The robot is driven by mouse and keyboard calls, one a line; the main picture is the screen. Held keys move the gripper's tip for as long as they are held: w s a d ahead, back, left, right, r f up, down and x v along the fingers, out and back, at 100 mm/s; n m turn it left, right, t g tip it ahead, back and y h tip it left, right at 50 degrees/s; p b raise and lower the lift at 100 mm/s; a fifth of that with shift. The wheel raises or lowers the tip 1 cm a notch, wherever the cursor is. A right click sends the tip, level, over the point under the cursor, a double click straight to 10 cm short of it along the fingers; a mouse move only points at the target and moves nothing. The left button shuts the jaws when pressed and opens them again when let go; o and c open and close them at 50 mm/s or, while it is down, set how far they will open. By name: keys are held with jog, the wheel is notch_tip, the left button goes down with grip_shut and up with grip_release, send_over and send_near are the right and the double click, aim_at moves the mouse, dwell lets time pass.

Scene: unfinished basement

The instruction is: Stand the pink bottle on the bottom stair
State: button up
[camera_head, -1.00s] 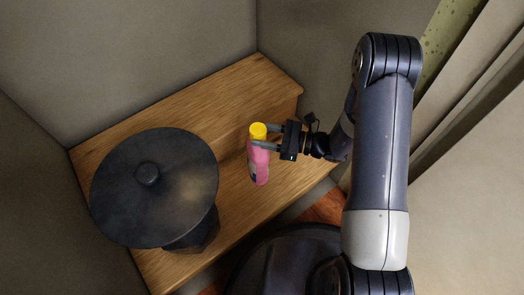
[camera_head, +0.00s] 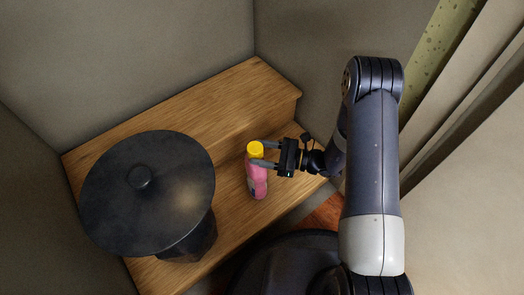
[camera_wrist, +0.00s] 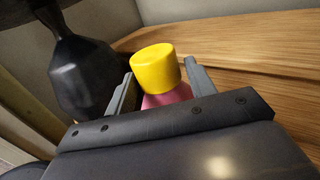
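The pink bottle (camera_head: 258,181) with a yellow cap (camera_head: 255,149) is upright or nearly so in the head view. My gripper (camera_head: 262,154) reaches it from the right, with its fingers on either side of the bottle just below the cap. In the wrist view the yellow cap (camera_wrist: 156,67) and a little pink show between the two fingers; the lower body is hidden. The bottle's base appears over the lower wooden stair (camera_head: 223,225). I cannot tell whether it touches the wood.
A large dark round-topped object (camera_head: 165,190) on a narrower body stands left of the bottle. The upper wooden stair (camera_head: 200,100) lies behind, against grey walls (camera_head: 130,50). Bare wood shows around the bottle on the lower stair.

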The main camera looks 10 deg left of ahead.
jog(key=shift+o, duration=1.4)
jog(key=d+p, duration=0.2)
jog(key=d, duration=1)
jog(key=shift+p, duration=0.3)
jog(key=shift+c, duration=0.3)
